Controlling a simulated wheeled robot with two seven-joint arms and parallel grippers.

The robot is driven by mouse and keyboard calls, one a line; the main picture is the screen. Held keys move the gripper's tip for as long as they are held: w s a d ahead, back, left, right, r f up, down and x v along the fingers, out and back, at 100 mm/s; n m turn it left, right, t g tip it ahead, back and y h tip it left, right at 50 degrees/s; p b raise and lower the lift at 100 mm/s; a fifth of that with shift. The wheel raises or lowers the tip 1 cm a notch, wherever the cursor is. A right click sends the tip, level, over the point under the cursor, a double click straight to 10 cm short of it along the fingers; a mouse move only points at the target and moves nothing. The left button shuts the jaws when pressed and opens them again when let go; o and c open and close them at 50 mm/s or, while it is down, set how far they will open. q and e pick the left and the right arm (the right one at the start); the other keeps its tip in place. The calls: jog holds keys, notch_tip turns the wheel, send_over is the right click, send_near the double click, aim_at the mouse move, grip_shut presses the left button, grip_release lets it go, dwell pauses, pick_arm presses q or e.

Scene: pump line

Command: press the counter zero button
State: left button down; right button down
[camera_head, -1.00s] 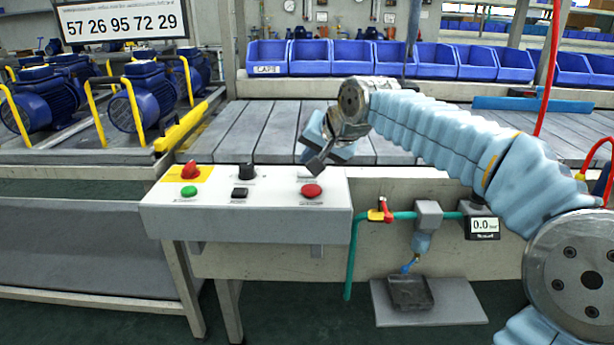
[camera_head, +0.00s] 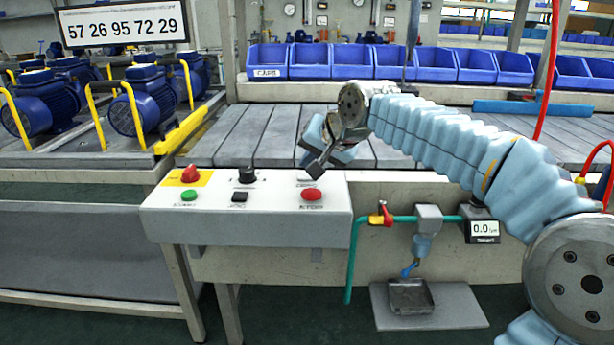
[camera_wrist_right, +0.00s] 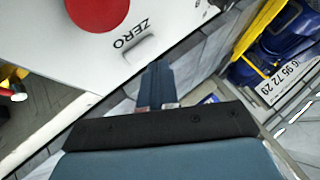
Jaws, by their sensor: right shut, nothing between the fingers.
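The zero button is a small pale grey bar beside the ZERO label in the right wrist view (camera_wrist_right: 139,49). In the head view it is mostly hidden near my fingertips, at the back right of the white control panel (camera_head: 245,228). My right gripper (camera_head: 316,170) is shut and empty, pointing down just above the panel's back right. In the right wrist view its fingertips (camera_wrist_right: 158,102) appear beside the zero button; I cannot tell whether they touch. My left gripper is not in view.
A red stop button (camera_head: 312,194) sits just in front of the ZERO label. A black button (camera_head: 239,196), black knob (camera_head: 246,173), green button (camera_head: 188,196) and red switch (camera_head: 190,174) lie left. The slatted bench (camera_head: 250,140) behind is mostly clear.

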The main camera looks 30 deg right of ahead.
jog(key=shift+f, duration=0.2)
dwell(0.6)
jog(key=shift+f+b, duration=0.25)
jog(key=shift+b, duration=0.05)
jog(key=shift+f+b, duration=0.4)
jog(key=shift+f, duration=0.05)
dwell(0.6)
dwell(0.4)
jog(key=shift+r+p, duration=0.8)
jog(key=shift+r, duration=0.05)
jog(key=shift+r, duration=0.1)
notch_tip(320, 180, up, 5)
jog(key=p, duration=0.4)
dwell(0.4)
